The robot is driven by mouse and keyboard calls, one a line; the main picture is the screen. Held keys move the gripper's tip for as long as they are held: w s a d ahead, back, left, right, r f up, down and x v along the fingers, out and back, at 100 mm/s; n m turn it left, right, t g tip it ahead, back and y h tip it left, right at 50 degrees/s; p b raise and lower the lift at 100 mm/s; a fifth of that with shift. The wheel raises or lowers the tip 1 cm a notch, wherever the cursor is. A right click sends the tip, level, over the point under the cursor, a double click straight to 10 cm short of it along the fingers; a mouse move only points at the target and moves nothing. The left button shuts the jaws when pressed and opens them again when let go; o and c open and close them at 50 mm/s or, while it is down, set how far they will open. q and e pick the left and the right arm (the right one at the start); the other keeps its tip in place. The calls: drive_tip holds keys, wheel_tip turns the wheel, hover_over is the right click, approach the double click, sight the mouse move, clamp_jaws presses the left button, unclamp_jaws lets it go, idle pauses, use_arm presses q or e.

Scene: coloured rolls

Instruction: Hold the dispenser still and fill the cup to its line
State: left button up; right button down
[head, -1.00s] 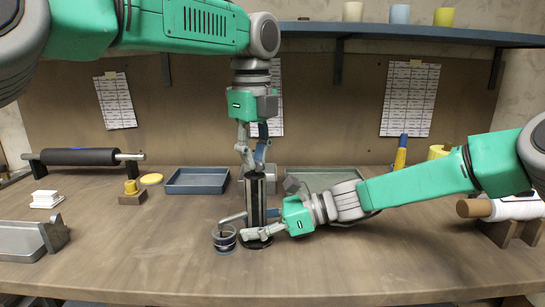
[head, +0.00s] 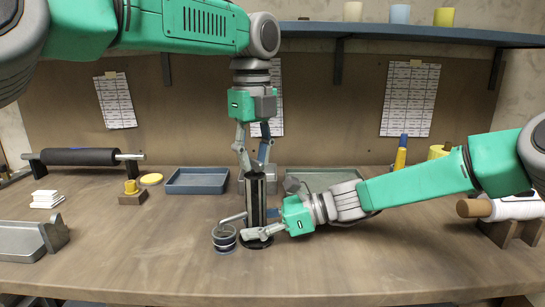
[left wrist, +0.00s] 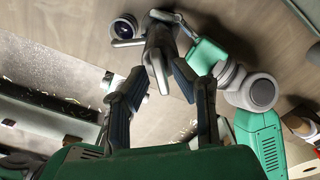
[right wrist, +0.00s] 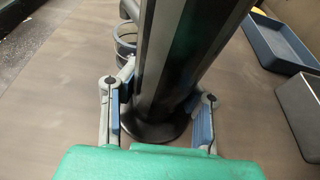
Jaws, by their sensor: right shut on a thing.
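The dark, upright dispenser (head: 256,200) stands on its round base on the table, and its bent spout (head: 232,217) reaches left over the cup. The cup (head: 224,240) is small, with dark bands, and stands just left of the base; it also shows in the left wrist view (left wrist: 123,28). Its fill level and line cannot be made out. My right gripper (right wrist: 160,105) is shut on the dispenser's lower body, one finger on each side. My left gripper (head: 254,168) points down over the dispenser's top, fingers spread and empty; the dispenser shows between them in the left wrist view.
A blue-grey tray (head: 197,190) and a green-grey tray (head: 330,190) lie behind. A black roller (head: 80,157) and white blocks (head: 46,199) are at left. A white roll (head: 515,208) is on a stand at right. The front table is clear.

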sight(254, 160)
use_arm(q)
drive_tip(key=shift+r, duration=0.1)
drive_tip(key=shift+r, duration=2.9)
drive_tip(key=shift+o, duration=0.2)
idle(0.5)
drive_tip(key=s+d+t+y, duration=0.1)
drive_tip(key=t+y, duration=0.1)
drive_tip(key=shift+s+d+r+t, duration=0.2)
drive_tip(key=shift+s+d+t, duration=0.1)
drive_tip(key=shift+s+d, duration=0.1)
drive_tip(key=shift+x, duration=3.45)
clamp_jaws()
